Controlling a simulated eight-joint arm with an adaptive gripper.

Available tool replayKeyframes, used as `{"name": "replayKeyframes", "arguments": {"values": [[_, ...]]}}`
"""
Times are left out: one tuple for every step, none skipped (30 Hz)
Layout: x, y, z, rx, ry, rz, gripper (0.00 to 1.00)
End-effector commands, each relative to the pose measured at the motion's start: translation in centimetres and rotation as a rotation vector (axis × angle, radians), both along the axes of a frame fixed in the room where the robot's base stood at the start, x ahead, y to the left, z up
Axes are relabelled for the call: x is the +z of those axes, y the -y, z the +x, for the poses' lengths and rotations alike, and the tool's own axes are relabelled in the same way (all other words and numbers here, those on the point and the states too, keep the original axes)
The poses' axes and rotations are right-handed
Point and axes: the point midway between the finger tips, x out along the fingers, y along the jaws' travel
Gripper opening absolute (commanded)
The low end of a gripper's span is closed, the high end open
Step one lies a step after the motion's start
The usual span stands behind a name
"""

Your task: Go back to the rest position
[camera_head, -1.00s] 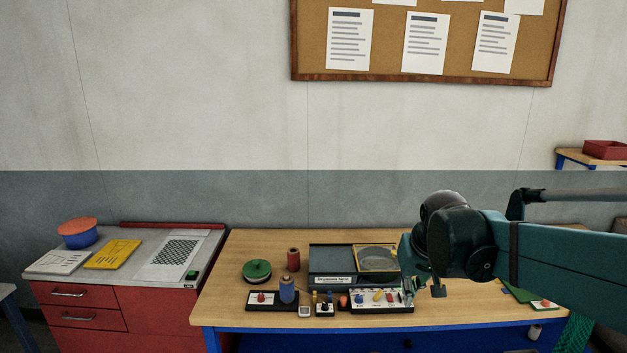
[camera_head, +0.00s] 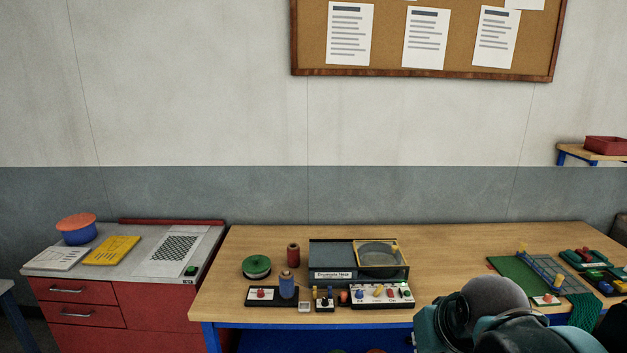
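My arm shows at the lower right of the head view, its dark rounded joint and teal link in front of the table's front edge. The fingers of my gripper are not visible, so its state does not show. The wooden table (camera_head: 459,240) holds a dark case with a round-windowed part (camera_head: 331,255), a white tray of small coloured pieces (camera_head: 381,303), a green spool (camera_head: 256,267), a red-brown spool (camera_head: 293,255) and a blue spool (camera_head: 287,288) on a dark stand.
A green mat (camera_head: 515,270) with a blue net piece and small coloured items lie at the table's right. A red drawer cabinet (camera_head: 150,316) with papers and a blue-orange tub (camera_head: 76,229) stands left. A wall shelf (camera_head: 592,155) holds a red bin. The table's back middle is clear.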

Motion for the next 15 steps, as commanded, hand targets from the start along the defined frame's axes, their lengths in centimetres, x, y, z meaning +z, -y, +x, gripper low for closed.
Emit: {"name": "replayKeyframes", "arguments": {"values": [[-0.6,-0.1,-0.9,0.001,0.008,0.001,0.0],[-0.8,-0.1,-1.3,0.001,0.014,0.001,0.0],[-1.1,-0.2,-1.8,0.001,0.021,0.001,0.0],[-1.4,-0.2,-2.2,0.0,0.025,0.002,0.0],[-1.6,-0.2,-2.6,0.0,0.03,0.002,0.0],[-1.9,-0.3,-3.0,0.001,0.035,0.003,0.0],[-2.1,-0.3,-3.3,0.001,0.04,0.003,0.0],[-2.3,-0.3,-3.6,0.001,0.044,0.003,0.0],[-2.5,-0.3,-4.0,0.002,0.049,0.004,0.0],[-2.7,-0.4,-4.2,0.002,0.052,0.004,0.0],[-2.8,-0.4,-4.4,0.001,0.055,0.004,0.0],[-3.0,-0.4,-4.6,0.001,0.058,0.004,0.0],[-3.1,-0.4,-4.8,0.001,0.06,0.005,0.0],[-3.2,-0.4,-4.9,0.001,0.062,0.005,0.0],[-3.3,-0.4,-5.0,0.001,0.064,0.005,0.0]]}}
